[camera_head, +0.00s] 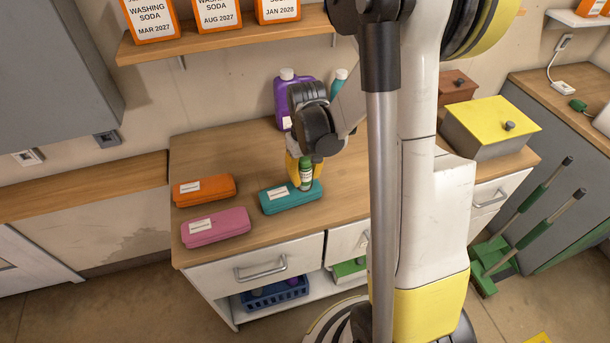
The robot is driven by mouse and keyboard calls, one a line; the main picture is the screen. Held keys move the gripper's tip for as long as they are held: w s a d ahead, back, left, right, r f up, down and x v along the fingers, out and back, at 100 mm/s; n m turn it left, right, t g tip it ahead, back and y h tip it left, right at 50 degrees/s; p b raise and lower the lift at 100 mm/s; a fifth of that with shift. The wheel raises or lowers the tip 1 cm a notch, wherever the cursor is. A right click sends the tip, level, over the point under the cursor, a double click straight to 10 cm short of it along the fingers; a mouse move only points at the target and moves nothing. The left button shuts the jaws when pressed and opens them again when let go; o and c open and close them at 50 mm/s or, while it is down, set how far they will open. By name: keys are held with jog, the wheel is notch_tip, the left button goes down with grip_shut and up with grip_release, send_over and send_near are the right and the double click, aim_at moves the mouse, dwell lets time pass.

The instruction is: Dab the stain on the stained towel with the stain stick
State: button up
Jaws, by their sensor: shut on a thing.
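My gripper (303,170) is shut on a small green stick with a pale label, the stain stick (306,174). It holds the stick roughly upright with its lower end at the teal folded towel (275,205). I cannot tell whether the tip touches the cloth. An orange folded towel (218,188) and a pink folded towel (228,226) lie to the left on the same wooden counter. Each of the three has a white label, too small to read. I cannot make out a stain clearly on any of them; the stick and gripper cover part of the teal one.
A grey box with a yellow lid (491,119) and a brown box (458,86) are at the right. A shelf (222,34) with washing soda boxes hangs above. The counter's back left is clear.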

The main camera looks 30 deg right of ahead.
aim_at(306, 158)
jog(key=shift+r+p, duration=2.5)
jog(key=shift+r, duration=1.05)
jog(key=shift+d, duration=0.1)
